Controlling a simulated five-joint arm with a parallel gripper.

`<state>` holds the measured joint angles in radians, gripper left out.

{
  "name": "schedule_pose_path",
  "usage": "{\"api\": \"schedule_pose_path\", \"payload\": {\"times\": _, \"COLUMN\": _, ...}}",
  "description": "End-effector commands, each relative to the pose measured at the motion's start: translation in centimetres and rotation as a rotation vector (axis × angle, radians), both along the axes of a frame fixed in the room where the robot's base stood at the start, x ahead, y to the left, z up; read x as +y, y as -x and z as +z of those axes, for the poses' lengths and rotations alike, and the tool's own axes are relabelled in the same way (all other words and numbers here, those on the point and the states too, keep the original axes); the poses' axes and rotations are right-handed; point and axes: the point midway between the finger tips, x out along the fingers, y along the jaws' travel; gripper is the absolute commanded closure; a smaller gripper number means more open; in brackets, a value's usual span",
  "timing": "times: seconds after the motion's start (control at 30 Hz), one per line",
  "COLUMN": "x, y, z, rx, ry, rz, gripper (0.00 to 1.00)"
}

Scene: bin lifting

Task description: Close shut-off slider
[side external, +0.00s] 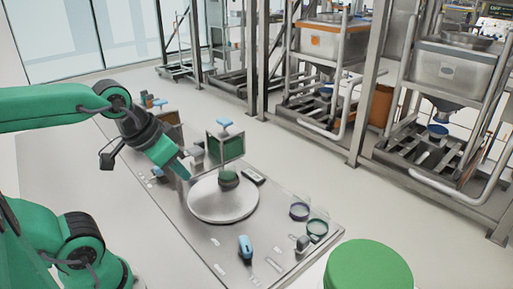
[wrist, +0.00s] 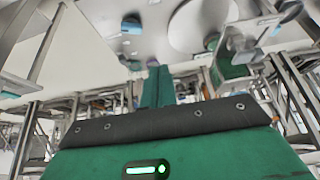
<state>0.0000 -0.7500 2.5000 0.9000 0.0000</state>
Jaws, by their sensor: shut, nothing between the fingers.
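My gripper (side external: 184,172) is over the left part of the metal bench plate, its fingers pointing down to the right. In the wrist view its green fingers (wrist: 157,86) are together with nothing between them. An upright green panel with a light blue handle (side external: 224,122) stands behind the round white disc (side external: 222,207), to the right of my gripper and apart from it. This may be the shut-off slider, but I cannot tell for sure. A blue-topped part (wrist: 131,24) shows at the upper left of the wrist view.
A green round lid (side external: 367,268) is at the front right. Steel bin frames (side external: 440,90) stand behind.

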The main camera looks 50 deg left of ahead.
Motion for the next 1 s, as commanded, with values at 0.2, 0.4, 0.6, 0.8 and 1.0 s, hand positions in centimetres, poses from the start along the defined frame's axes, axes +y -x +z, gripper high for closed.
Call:
{"api": "schedule_pose_path", "payload": {"times": 0.2, "x": 0.0, "y": 0.0, "z": 0.0, "rx": 0.0, "ry": 0.0, "rz": 0.0, "gripper": 1.0}}
{"api": "schedule_pose_path", "payload": {"times": 0.4, "x": 0.0, "y": -0.1, "z": 0.0, "rx": 0.001, "ry": -0.001, "rz": 0.0, "gripper": 0.78}}
{"api": "schedule_pose_path", "payload": {"times": 0.6, "x": 0.5, "y": -0.8, "z": 0.5, "rx": 0.02, "ry": -0.009, "rz": 0.005, "gripper": 0.56}}
{"api": "schedule_pose_path", "payload": {"times": 0.8, "x": 2.0, "y": -3.0, "z": 1.6, "rx": 0.071, "ry": -0.03, "rz": 0.012, "gripper": 0.56}}
{"api": "schedule_pose_path", "payload": {"times": 1.0, "x": 4.4, "y": -6.1, "z": 2.7, "rx": 0.142, "ry": -0.051, "rz": 0.018, "gripper": 0.56}}
